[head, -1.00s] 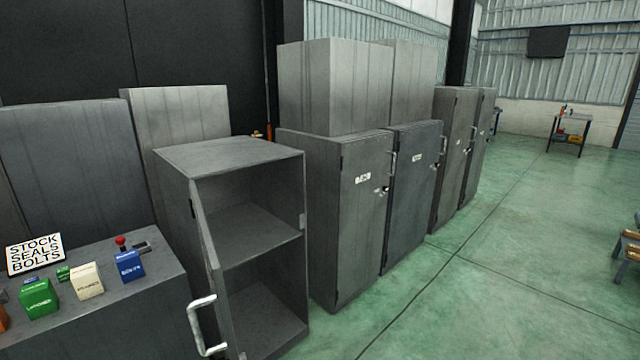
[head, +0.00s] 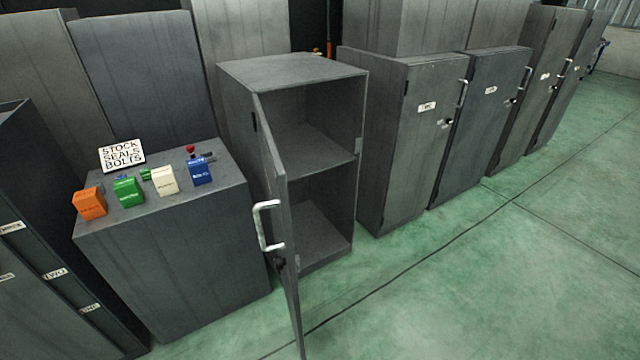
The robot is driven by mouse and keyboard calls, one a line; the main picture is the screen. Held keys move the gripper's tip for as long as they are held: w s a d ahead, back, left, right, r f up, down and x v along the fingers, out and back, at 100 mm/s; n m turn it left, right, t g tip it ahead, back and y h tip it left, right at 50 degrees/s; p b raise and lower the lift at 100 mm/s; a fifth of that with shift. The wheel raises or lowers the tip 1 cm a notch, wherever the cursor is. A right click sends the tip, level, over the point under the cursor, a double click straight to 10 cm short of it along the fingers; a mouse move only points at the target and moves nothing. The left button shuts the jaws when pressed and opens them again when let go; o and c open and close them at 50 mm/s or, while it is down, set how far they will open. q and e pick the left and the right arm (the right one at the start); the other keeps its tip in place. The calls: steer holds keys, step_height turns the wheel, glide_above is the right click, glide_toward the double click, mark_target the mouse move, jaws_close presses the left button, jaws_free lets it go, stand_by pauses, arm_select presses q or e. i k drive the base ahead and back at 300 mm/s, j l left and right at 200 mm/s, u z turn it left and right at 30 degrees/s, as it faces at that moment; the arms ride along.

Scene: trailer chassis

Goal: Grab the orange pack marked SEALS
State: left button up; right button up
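An orange pack (head: 90,203) stands at the left front end of the top of a grey cabinet (head: 185,262). Its marking is too small to read. A green pack (head: 128,191), a cream pack (head: 164,181) and a blue pack (head: 201,171) stand in a row to its right. A white sign (head: 122,154) reading STOCK SEALS BOLTS stands behind them. Neither of my grippers shows in the head view.
An open, empty grey locker (head: 309,68) stands right of the packs, its door (head: 283,235) swung out into the room. A dark labelled cabinet (head: 62,240) is at the left edge. More closed lockers (head: 427,135) run to the right. Green floor (head: 470,290) is clear in front.

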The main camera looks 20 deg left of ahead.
mark_target(90, 203)
steer(key=k+j+u, duration=0.1)
steer(key=j+u, duration=0.25)
steer(key=k+j+u, duration=0.1)
steer(key=u, duration=1.55)
steer(key=i+l, duration=0.1)
steer(key=i, duration=0.65)
steer(key=l+z, duration=0.05)
